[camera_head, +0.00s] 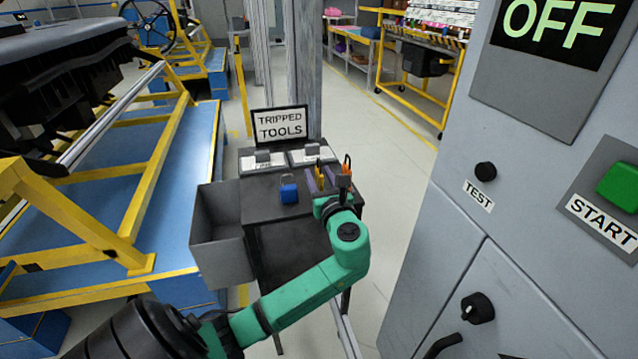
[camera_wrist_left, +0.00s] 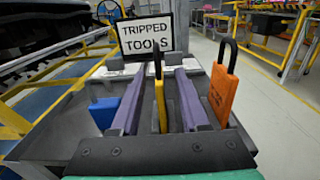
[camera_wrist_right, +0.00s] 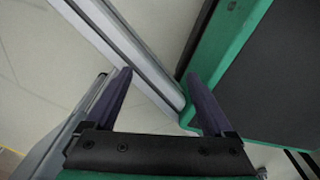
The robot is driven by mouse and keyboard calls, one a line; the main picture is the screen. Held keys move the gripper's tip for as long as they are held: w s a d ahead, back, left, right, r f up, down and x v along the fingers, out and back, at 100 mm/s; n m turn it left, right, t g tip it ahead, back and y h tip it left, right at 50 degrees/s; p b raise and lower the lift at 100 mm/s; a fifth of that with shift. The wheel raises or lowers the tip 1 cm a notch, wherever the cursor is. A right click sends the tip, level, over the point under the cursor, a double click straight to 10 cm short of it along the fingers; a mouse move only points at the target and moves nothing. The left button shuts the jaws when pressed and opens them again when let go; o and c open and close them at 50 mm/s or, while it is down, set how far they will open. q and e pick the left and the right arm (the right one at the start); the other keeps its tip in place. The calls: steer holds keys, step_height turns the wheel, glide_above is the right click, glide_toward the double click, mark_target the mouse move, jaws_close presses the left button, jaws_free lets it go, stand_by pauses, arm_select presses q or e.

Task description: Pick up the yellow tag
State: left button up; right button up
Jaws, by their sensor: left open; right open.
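The yellow tag (camera_wrist_left: 160,98) stands upright with its dark shackle on top, between the two purple fingers of my open left gripper (camera_wrist_left: 159,72) in the left wrist view. A gap shows on each side of it there. In the head view the yellow tag (camera_head: 320,179) shows small on the dark table, partly covered by my left gripper (camera_head: 321,176). My right gripper (camera_wrist_right: 158,73) is open and empty in its wrist view, low over the floor.
A blue tag (camera_head: 289,191) stands left of the yellow one, an orange tag (camera_wrist_left: 221,95) close right. The TRIPPED TOOLS sign (camera_head: 280,125) stands behind. A grey bin (camera_head: 222,262) hangs at the table's left. A grey cabinet (camera_head: 425,235) stands at right.

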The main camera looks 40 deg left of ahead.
arm_select(q)
steer(key=shift+w+a, duration=0.1)
steer(key=shift+a, duration=0.05)
jaws_close()
step_height(320, 180, up, 20)
steer(key=p, duration=0.4)
